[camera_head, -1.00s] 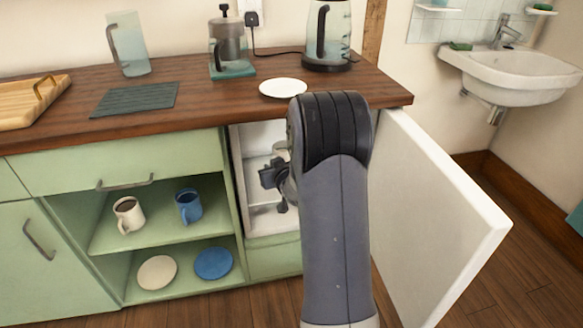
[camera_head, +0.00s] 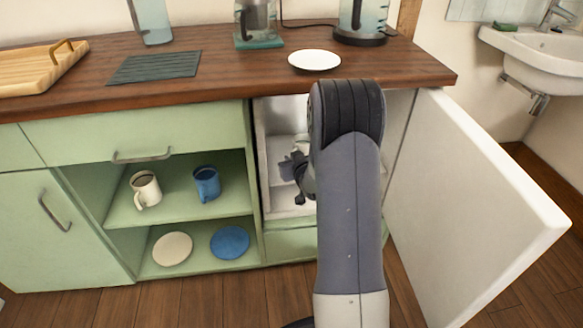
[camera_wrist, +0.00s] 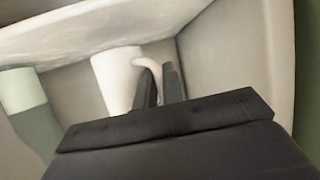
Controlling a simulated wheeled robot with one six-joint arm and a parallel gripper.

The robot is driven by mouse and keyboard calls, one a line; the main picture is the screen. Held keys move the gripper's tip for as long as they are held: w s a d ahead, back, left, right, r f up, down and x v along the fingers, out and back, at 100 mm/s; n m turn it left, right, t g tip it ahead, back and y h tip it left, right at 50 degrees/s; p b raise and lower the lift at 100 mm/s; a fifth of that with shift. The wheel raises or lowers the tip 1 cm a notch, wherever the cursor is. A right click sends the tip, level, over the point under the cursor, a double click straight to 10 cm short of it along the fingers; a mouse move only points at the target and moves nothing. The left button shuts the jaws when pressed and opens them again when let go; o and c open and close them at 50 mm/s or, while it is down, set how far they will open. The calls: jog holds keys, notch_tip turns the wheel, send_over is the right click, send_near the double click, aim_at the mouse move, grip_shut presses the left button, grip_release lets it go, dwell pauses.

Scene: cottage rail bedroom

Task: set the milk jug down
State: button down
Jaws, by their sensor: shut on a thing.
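The white milk jug (camera_wrist: 112,78) shows in the wrist view, inside the small open fridge (camera_head: 275,205). It looks roughly upright, with its curved handle to the right. My gripper (camera_wrist: 160,76) is shut on the jug's handle. In the head view my gripper (camera_head: 296,172) is inside the fridge, left of my forearm.
A pale greenish object (camera_wrist: 20,90) is at left in the wrist view. The fridge door (camera_head: 470,205) stands open to the right. The counter (camera_head: 225,80) above holds a white plate (camera_head: 314,60).

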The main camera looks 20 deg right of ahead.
jog(key=shift+f, duration=0.85)
jog(key=shift+f, duration=0.1)
jog(key=shift+f+b, duration=0.15)
jog(key=shift+b, duration=0.25)
jog(key=c, duration=1.5)
grip_release()
jog(key=shift+c, duration=0.2)
jog(key=shift+r, duration=0.2)
jog(key=shift+s+r+p, duration=0.15)
jog(key=shift+s+p, duration=0.1)
jog(key=shift+p, duration=0.1)
jog(key=p+v, duration=0.2)
jog(key=v, duration=0.9)
jog(key=shift+s, duration=0.2)
